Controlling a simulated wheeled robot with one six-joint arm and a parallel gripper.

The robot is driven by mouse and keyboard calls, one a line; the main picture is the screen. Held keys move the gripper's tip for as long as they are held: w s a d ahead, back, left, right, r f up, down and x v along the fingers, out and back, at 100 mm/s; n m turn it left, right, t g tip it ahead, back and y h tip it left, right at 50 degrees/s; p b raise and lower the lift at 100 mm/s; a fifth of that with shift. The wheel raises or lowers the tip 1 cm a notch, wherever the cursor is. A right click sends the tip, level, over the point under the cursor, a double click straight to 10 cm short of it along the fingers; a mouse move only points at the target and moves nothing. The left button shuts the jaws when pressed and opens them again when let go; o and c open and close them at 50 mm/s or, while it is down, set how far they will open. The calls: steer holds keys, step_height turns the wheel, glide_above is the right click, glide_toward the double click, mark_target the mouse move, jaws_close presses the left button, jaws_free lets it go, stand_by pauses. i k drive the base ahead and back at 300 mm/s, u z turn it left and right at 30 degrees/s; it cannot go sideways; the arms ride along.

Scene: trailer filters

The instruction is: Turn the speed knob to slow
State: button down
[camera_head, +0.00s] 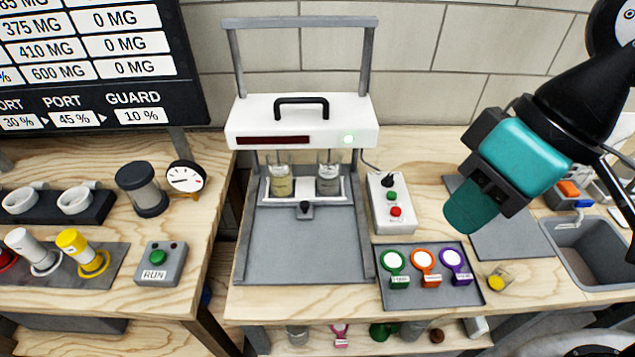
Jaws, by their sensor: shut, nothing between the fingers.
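A white control box (391,218) stands on the wooden bench, right of the white-headed machine. A black knob (388,181) sits at its back end, with a green button and a red button in front of it. I take this as the speed knob; its markings and setting are too small to read. My teal and black gripper (464,217) is shut and empty, in the air to the right of the box. It is apart from the knob and does not hide it.
The machine (302,125) has a tall grey frame and holds two glass jars. A dark tray (433,299) with green, orange and purple ringed items lies in front of the box. A small jar (497,280) stands right of it. A sink (590,250) is at the right.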

mark_target(388, 181)
steer(key=u, duration=0.9)
steer(key=k, duration=0.6)
steer(key=z, duration=0.4)
steer(key=i, duration=0.95)
steer(key=u, duration=0.05)
